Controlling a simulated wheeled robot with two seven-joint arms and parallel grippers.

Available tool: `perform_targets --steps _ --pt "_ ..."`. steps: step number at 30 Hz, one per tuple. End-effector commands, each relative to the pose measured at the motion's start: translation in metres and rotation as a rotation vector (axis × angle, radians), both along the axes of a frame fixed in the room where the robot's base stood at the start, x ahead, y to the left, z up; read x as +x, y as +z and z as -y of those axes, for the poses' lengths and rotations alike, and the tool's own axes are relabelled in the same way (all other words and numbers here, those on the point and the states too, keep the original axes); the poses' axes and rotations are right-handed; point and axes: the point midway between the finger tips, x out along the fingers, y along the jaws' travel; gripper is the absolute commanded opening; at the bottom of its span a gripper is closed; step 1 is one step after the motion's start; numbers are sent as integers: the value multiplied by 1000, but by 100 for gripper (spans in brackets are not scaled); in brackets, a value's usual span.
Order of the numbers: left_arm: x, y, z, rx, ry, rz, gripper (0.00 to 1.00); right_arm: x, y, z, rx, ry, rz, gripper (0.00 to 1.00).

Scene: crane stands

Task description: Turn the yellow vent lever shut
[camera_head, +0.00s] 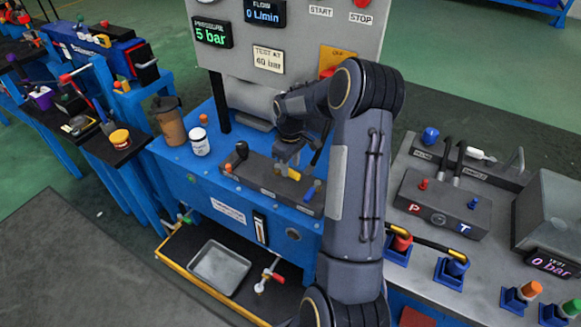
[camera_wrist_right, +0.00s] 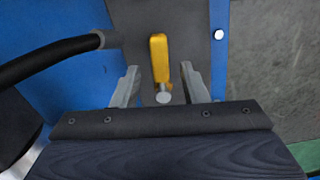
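The yellow vent lever (camera_wrist_right: 158,58) shows in the right wrist view as a short yellow handle above a round grey pivot. In the head view a small yellow part (camera_head: 293,174) shows on the dark valve block (camera_head: 262,178), just below my right gripper (camera_head: 288,153). In the right wrist view my right gripper (camera_wrist_right: 160,68) is open, one finger on each side of the lever, with gaps between. I cannot tell whether the fingertips reach down to the handle's level. My left gripper is not in view.
A white cup (camera_head: 200,142) and a brown container (camera_head: 171,125) stand left of the valve block on the blue pump unit. A blue knob (camera_head: 313,186) is to the right. In the wrist view a black hose (camera_wrist_right: 45,62) lies left of the lever.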

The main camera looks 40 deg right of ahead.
Motion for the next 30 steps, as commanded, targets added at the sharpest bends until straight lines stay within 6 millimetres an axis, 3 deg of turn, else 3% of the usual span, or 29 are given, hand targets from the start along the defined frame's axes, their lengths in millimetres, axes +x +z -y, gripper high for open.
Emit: perform_targets --steps 3,9,20,26,30 --pt "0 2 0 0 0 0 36 1 24 0 -3 0 5 40" --pt "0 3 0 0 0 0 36 1 52 0 -2 1 3 40" --pt "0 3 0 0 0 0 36 0 60 0 -1 1 1 40" --pt "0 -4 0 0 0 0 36 0 59 -7 -14 103 -1 16" --pt "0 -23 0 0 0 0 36 -1 61 -33 -57 455 -15 0"
